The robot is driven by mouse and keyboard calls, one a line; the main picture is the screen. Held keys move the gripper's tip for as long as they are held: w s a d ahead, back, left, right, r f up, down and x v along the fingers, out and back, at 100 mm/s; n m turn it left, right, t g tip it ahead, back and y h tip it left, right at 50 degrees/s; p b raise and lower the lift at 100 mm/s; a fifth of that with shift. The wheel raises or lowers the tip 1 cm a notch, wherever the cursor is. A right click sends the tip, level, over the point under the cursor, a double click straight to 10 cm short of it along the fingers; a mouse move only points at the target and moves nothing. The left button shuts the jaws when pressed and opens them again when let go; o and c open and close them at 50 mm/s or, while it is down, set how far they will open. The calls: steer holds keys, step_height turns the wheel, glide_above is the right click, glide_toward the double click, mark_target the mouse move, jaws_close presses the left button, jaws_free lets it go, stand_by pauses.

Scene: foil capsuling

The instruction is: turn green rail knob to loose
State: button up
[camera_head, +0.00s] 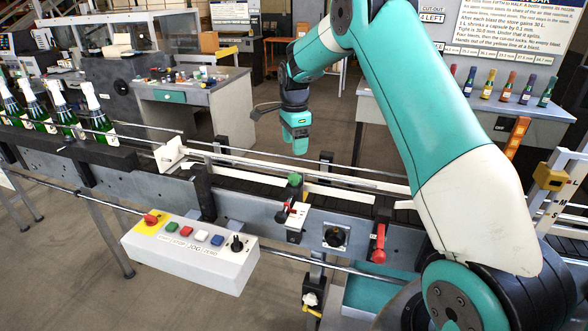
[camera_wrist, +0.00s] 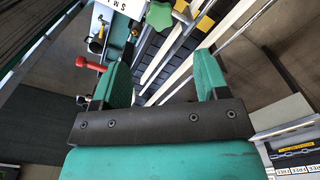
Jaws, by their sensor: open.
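The green rail knob (camera_head: 294,179) stands on a bracket at the near side of the conveyor rails in the head view. In the wrist view the green knob (camera_wrist: 160,15) shows at the top, lobed, beyond and between the fingertips. My gripper (camera_head: 299,147) hangs above the conveyor, up and slightly right of the knob in the head view, apart from it. In the wrist view my gripper (camera_wrist: 160,66) is open, with two green fingers spread and nothing between them. I cannot read the knob's setting.
A control box (camera_head: 190,252) with coloured buttons is mounted at the front left. A red lever (camera_head: 379,243) and a black knob (camera_head: 335,236) sit on the conveyor's front. Green bottles (camera_head: 66,113) stand on the left. White rails (camera_head: 340,192) run along the conveyor.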

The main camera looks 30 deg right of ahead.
mark_target(294, 176)
step_height(294, 176, down, 11)
steer(key=p, duration=0.3)
steer(key=shift+p, duration=0.35)
steer(key=c, duration=0.9)
